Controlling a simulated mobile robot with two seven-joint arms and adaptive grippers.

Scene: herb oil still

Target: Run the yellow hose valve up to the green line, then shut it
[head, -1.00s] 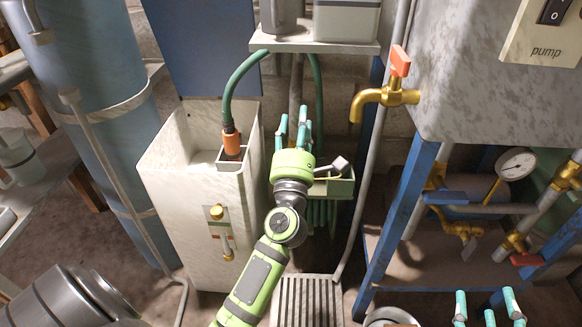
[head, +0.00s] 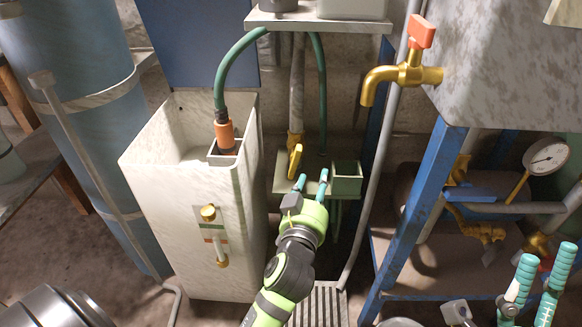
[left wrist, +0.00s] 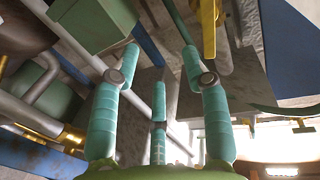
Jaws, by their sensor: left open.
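The yellow hose valve lever (head: 295,160) stands on the grey pipe behind the small shelf, right of the white tank (head: 190,180). It also shows at the top of the left wrist view (left wrist: 209,28). My left gripper (head: 313,182) is open and empty, just below and right of the lever, apart from it. The tank's front carries a small sight gauge (head: 215,235) between brass fittings, with coloured bands including green. The liquid level in it is too small to read. My right gripper (head: 530,280) is open and empty at the lower right.
A green hose (head: 226,70) with an orange end (head: 225,135) enters the tank. A small green box (head: 346,178) sits close right of my left fingers. A brass tap with red handle (head: 405,70), a blue frame (head: 420,190) and a dial (head: 545,156) stand to the right.

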